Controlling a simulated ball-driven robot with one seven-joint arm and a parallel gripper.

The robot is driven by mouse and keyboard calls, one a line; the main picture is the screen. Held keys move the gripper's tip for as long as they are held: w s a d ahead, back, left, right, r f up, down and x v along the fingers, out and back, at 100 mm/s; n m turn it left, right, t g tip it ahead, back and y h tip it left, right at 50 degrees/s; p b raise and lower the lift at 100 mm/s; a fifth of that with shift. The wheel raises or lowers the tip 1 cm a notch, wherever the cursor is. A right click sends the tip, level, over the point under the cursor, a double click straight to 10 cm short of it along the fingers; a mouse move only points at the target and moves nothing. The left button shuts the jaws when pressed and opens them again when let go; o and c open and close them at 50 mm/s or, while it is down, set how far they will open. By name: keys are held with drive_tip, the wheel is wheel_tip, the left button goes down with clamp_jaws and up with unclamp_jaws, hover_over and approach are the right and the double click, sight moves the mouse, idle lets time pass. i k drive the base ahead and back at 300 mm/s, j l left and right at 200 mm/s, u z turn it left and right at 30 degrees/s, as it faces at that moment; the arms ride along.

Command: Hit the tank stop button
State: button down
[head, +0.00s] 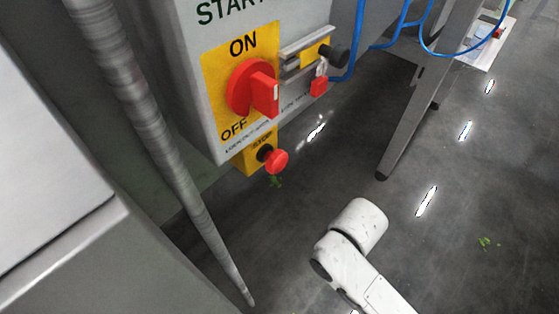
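A red mushroom-shaped push button (276,161) with a black collar sticks out from a small yellow box (248,159). The box sits just under the lower edge of the grey control box (180,60). The small label on the yellow box is hard to read, so I cannot confirm that this is the tank stop button. My white arm reaches in from the bottom of the head view, below and to the right of the button, apart from it. My gripper itself does not show.
The control box carries a red rotary switch (252,88) marked ON and OFF, and a small red padlock (318,86). A grey pipe (150,130) slants down at left beside a metal cabinet (60,260). A metal leg (415,110) stands right; dark floor (470,200) is mostly clear.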

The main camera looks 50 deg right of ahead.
sight(281, 165)
drive_tip(key=l+u, duration=0.1)
drive_tip(key=u, duration=0.3)
drive_tip(key=l+u, duration=0.1)
drive_tip(key=u, duration=0.3)
drive_tip(key=k+l+u, duration=0.25)
drive_tip(key=l, duration=0.15)
drive_tip(key=l+u, duration=0.2)
drive_tip(key=l, duration=0.2)
drive_tip(key=k+l+u, duration=0.45)
drive_tip(key=l, duration=0.2)
drive_tip(key=k+l, duration=0.5)
drive_tip(key=l, duration=0.15)
drive_tip(key=k+l+u, duration=0.1)
drive_tip(key=k+l, duration=0.4)
drive_tip(key=l, duration=0.1)
